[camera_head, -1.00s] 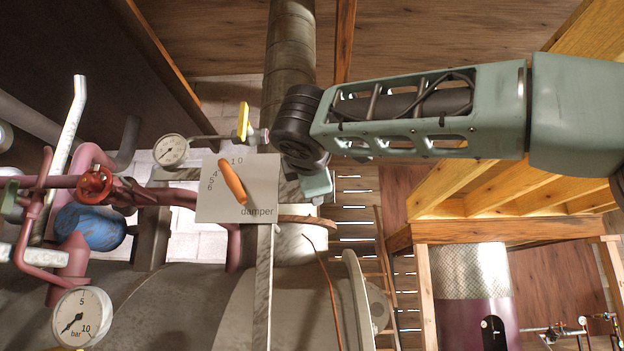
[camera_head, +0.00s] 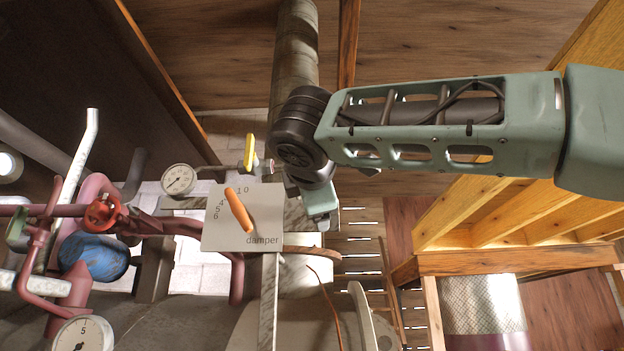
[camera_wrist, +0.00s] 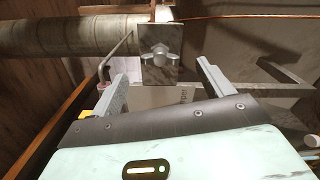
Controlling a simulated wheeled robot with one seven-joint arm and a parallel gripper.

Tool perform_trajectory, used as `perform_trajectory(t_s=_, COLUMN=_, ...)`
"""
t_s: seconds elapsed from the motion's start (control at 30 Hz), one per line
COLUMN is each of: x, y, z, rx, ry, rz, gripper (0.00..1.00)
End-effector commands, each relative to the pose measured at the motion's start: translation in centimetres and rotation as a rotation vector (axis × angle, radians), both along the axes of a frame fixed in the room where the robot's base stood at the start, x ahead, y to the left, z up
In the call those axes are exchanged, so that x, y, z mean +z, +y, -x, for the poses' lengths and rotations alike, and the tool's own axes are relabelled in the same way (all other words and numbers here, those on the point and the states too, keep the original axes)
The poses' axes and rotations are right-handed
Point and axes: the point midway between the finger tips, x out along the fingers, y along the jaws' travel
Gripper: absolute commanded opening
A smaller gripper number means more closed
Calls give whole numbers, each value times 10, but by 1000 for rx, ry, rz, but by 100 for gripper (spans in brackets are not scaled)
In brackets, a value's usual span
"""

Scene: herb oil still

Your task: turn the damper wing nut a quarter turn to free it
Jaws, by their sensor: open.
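The damper wing nut (camera_wrist: 160,55) is a grey metal knob with rounded lobes on a squarish metal block in the wrist view. My gripper (camera_wrist: 162,72) is open, with one finger to the left and one to the right of the nut, set wide apart and nearer the camera. No contact with the nut shows. The white damper plate (camera_wrist: 150,97) shows partly between the fingers. In the head view the damper plate (camera_head: 263,222) carries numbers and an orange lever (camera_head: 238,210) that tilts. There the wing nut is not visible and my wrist covers the area right of the plate.
A yellow-handled valve (camera_head: 249,152) and a round gauge (camera_head: 178,180) stand close above the plate. A red handwheel (camera_head: 103,212) and pink pipes lie to the left. The flue pipe (camera_head: 297,50) rises behind my wrist. A wooden stair (camera_head: 530,215) is at the right.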

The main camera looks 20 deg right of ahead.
Motion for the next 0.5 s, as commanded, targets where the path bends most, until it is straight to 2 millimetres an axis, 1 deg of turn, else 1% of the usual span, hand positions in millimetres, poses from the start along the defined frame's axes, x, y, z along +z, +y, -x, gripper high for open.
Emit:
perform_trajectory(t_s=0.03, x=-4, y=5, z=12, rx=3, ry=-2, rz=-1, gripper=80)
perform_trajectory(t_s=0.1, x=-4, y=12, z=28, rx=6, ry=-3, rz=-2, gripper=80)
perform_trajectory(t_s=0.3, x=-3, y=29, z=70, rx=4, ry=-1, rz=-2, gripper=80)
perform_trajectory(t_s=0.4, x=-2, y=36, z=88, rx=2, ry=-1, rz=-1, gripper=80)
perform_trajectory(t_s=0.5, x=-2, y=42, z=101, rx=2, ry=0, rz=0, gripper=80)
